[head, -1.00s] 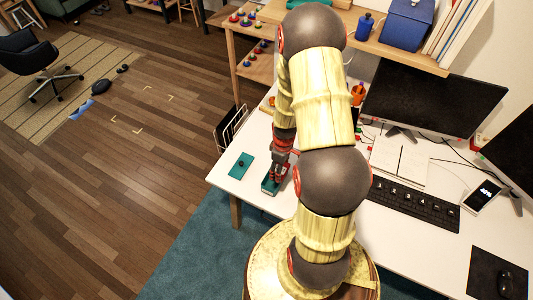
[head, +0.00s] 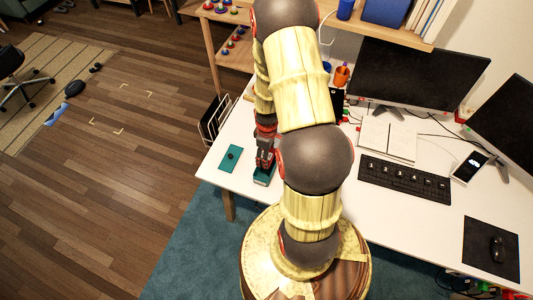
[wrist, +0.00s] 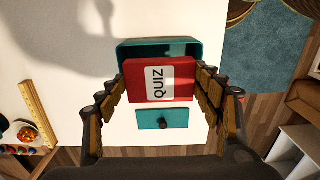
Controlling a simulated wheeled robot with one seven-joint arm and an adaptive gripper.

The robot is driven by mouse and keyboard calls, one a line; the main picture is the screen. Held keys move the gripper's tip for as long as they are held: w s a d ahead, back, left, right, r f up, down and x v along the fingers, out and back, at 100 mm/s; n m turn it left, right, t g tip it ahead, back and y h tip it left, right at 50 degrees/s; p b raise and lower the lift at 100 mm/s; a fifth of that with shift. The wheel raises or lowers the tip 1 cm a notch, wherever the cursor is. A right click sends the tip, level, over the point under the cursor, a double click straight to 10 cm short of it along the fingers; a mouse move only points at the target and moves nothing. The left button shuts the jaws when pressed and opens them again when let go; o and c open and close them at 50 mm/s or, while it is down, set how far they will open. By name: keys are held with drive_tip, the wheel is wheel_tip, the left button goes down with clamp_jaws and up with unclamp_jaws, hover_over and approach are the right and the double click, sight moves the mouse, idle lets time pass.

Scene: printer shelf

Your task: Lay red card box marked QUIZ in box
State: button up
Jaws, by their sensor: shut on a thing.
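The red card box marked QUIZ (wrist: 174,80) is between the fingers of my gripper (wrist: 164,86) in the wrist view, its label facing the camera. My gripper is shut on it by its two sides. The open teal box (wrist: 135,51) lies behind and below it, and the card box covers much of its inside. I cannot tell how far the card box is inside it. The teal lid with a dark knob (wrist: 177,119) lies apart on the white desk. In the head view my gripper (head: 264,163) is over the teal box (head: 264,180), with the lid (head: 230,158) to its left.
The white desk (head: 336,201) holds a keyboard (head: 404,179), a notebook (head: 388,138), a phone (head: 469,168) and monitors (head: 416,78). A wire rack (head: 216,118) stands at the desk's far left edge. A wooden ruler (wrist: 37,112) lies left in the wrist view.

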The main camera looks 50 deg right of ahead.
drive_tip(key=shift+f+b, duration=2)
drive_tip(key=shift+f, duration=0.95)
drive_tip(key=o, duration=1.2)
drive_tip(key=shift+o, duration=0.2)
drive_tip(key=shift+r+p, duration=2.75)
drive_tip(key=shift+r, duration=1.35)
drive_tip(key=shift+f, duration=0.1)
